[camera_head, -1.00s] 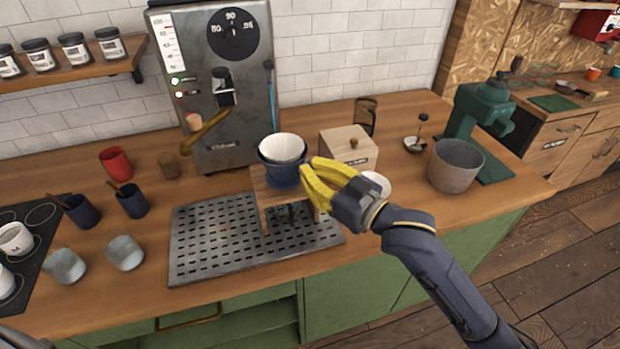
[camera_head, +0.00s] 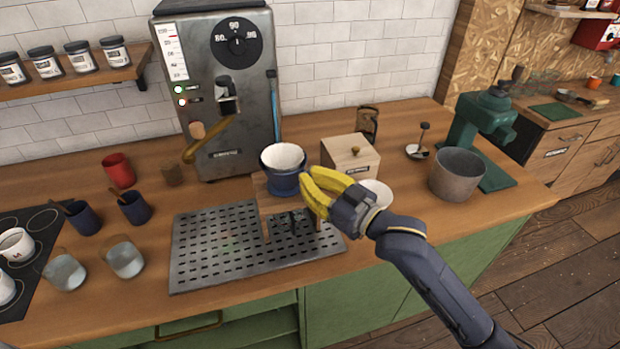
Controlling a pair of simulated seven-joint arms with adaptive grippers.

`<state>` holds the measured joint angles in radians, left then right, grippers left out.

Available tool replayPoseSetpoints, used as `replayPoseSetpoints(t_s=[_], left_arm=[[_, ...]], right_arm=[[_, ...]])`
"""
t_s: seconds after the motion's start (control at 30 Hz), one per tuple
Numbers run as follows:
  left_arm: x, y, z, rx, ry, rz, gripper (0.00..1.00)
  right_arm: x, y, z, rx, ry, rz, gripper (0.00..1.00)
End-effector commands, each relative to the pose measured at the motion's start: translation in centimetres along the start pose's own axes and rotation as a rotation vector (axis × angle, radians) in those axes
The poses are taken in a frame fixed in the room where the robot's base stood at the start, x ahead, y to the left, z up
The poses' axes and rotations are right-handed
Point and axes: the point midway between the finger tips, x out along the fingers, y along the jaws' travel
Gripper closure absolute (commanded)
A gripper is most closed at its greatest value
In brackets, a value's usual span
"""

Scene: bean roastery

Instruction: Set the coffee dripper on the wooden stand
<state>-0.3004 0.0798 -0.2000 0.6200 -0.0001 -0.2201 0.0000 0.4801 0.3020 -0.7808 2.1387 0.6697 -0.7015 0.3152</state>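The coffee dripper (camera_head: 283,183), dark blue outside with a white inside, sits upright and roughly level over the wooden stand (camera_head: 268,207). The stand is on the perforated metal drip tray (camera_head: 215,255). My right gripper (camera_head: 306,183), with yellow fingers, is at the right side of the dripper, its fingertips at or very near the dripper's wall. Whether the fingers grip part of the dripper is hidden. The fingers and dripper cover part of the stand's top. My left gripper is out of view.
A grey espresso machine (camera_head: 245,130) stands behind the tray. A wooden box (camera_head: 350,158), a white bowl (camera_head: 379,191) and a grey pot (camera_head: 456,175) are to the right. Blue cups (camera_head: 134,208), glasses (camera_head: 124,258) and a red cup (camera_head: 119,171) stand left.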

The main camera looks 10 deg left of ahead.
Motion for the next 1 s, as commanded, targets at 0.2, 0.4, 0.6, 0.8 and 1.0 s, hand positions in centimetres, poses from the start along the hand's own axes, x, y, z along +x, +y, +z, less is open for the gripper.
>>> replayPoseSetpoints(t_s=[0.2, 0.4, 0.6, 0.8, 1.0], left_arm=[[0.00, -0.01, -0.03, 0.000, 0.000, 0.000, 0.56], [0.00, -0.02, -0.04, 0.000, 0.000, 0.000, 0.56], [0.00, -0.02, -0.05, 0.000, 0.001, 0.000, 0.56], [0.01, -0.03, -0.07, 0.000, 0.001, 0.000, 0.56], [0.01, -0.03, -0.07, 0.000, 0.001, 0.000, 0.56]], right_arm=[[-0.01, -0.01, -0.04, 0.000, 0.002, 0.000, 1.00], [-0.01, 0.00, 0.19, 0.000, 0.001, 0.000, 1.00], [-0.02, -0.01, 0.50, 0.000, 0.002, 0.000, 1.00], [-0.03, -0.01, 0.86, 0.000, 0.001, 0.000, 1.00], [-0.02, -0.02, 0.86, 0.000, 0.001, 0.000, 0.73]])
